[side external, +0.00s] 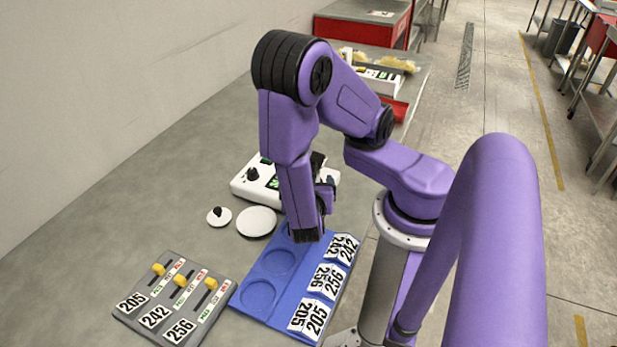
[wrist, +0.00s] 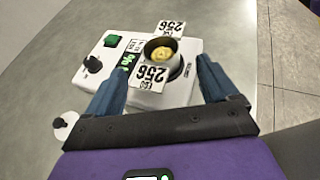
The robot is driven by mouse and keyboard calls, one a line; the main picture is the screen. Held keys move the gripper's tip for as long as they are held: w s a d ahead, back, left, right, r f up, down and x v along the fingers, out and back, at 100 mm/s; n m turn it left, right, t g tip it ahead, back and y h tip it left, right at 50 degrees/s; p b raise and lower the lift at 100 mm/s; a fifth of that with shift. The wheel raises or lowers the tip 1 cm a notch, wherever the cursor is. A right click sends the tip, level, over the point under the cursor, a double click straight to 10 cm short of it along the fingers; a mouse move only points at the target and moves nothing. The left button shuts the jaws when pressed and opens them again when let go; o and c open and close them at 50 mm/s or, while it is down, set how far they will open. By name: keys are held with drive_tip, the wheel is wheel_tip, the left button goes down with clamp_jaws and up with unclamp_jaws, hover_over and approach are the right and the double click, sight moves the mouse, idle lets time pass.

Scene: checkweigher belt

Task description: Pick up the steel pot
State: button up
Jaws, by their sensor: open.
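The steel pot (wrist: 147,49) stands on the white weighing unit (wrist: 185,92) in the wrist view, with something yellow inside. Number cards reading 256 (wrist: 152,72) show at its near and far sides. My gripper (wrist: 162,66) is open, its two blue fingers apart to the left and right of the pot's near side. Nothing is between the fingertips that I can see held. In the side external view the weighing unit (side external: 240,186) is partly behind my arm, and the pot is mostly or wholly hidden there.
A blue tray (side external: 240,301) with round recesses and number cards lies in front. A grey slider panel (side external: 150,325) is at its left. A white disc (side external: 256,221) and a small black-knobbed lid (side external: 219,216) lie nearby. The bench at left is clear.

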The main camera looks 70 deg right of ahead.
drive_tip(key=shift+x, duration=3.7)
drive_tip(key=c, duration=1.2)
drive_tip(key=shift+r, duration=0.2)
wheel_tip(320, 180, up, 10)
drive_tip(key=shift+a+f, duration=0.1)
drive_tip(key=shift+f, duration=0.1)
